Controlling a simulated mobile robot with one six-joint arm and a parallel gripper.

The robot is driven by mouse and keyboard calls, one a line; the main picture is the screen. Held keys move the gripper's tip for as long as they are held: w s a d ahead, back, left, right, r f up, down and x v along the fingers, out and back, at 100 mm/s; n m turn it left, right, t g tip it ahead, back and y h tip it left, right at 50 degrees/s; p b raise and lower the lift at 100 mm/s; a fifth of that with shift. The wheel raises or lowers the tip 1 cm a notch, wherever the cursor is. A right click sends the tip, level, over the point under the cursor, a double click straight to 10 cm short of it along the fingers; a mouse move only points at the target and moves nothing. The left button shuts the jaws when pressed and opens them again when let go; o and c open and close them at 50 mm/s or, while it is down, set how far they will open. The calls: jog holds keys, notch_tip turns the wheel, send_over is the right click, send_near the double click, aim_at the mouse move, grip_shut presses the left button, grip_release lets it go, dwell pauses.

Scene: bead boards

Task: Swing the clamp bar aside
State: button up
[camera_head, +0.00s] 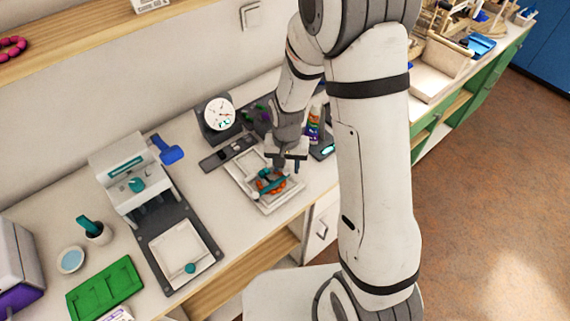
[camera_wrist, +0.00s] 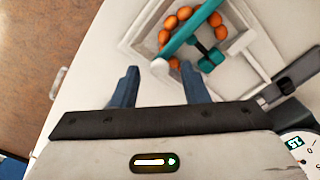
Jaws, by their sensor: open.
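The teal clamp bar (camera_head: 273,184) lies across a ring of orange beads on a pale framed board (camera_head: 243,189). In the wrist view, the bar (camera_wrist: 188,30) runs diagonally over the beads (camera_wrist: 164,37), with a dark teal knob-like piece (camera_wrist: 209,59) beside it. My gripper (camera_head: 285,166) is above the board's far edge in the head view and partly hides it.
A press-like device (camera_head: 125,180) with a white plate stands to the left. A round dial gauge (camera_head: 218,115) stands behind the board, and a bottle (camera_head: 314,125) stands close behind my gripper. A green tray (camera_head: 105,290) lies at the front left.

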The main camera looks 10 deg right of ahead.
jog(key=shift+f, duration=0.3)
grip_shut()
dwell(0.3)
